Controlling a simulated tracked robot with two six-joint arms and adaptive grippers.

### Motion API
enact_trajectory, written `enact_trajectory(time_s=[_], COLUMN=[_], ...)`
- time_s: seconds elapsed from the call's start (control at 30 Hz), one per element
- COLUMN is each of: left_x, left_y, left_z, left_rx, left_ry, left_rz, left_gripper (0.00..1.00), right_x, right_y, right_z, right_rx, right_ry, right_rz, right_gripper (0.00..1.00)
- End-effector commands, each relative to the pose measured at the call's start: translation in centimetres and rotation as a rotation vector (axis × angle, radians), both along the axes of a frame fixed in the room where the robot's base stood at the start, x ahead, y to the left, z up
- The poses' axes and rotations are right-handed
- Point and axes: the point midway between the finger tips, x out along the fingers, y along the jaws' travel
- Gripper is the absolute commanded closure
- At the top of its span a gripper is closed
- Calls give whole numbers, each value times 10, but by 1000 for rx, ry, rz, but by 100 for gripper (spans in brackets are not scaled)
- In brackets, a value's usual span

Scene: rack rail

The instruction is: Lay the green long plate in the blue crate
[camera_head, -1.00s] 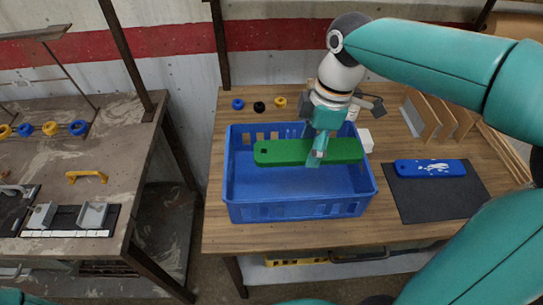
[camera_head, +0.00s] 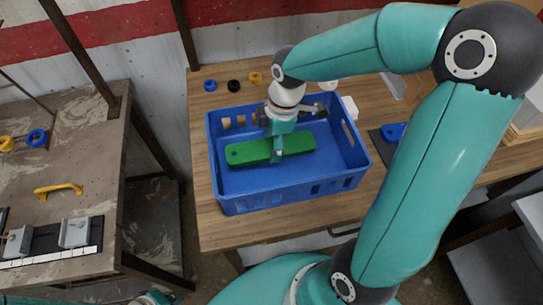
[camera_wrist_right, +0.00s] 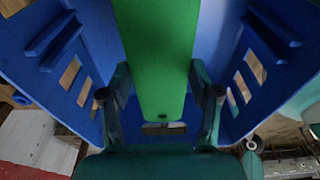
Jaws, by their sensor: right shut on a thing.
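The green long plate (camera_head: 245,153) is inside the blue crate (camera_head: 290,198), lying level below the rim and lengthwise left to right. I cannot tell whether it touches the crate floor. My right gripper (camera_head: 278,155) reaches down into the crate and is shut on the plate near its middle. In the right wrist view the plate (camera_wrist_right: 155,50) runs between the two fingers (camera_wrist_right: 160,105), with crate walls (camera_wrist_right: 50,40) on both sides. A small part of my left gripper (camera_head: 152,298) shows at the bottom edge of the head view; its fingers are not clear.
The crate stands on a wooden table (camera_head: 215,235). Blue, black and yellow rings (camera_head: 233,86) lie behind it. A blue plate (camera_head: 393,131) on a dark mat is partly hidden by my right arm. A separate worn table (camera_head: 85,150) stands at left, across a gap.

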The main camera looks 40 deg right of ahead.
Motion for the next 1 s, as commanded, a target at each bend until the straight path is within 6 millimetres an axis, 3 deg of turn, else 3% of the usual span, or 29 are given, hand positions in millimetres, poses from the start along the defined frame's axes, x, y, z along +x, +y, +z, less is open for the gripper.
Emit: enact_trajectory(time_s=[0.53, 0.93, 0.97, 1.0], left_x=[0, 0, 0, 0], left_y=[0, 0, 0, 0], left_z=[-1, -4, -3, -2], left_rx=[0, 0, 0, 0], left_ry=[0, 0, 0, 0], left_rz=[0, 0, 0, 0], left_gripper=[100, 100, 100, 100], right_x=[-1, -1, -1, -1], right_y=[-1, -1, -1, -1], right_z=[-60, -67, -66, -65], right_rx=[1, 0, 1, 1], right_ry=[1, -2, -1, -1], right_rz=[-2, -3, -3, -3], right_gripper=[85, 85, 33, 26])
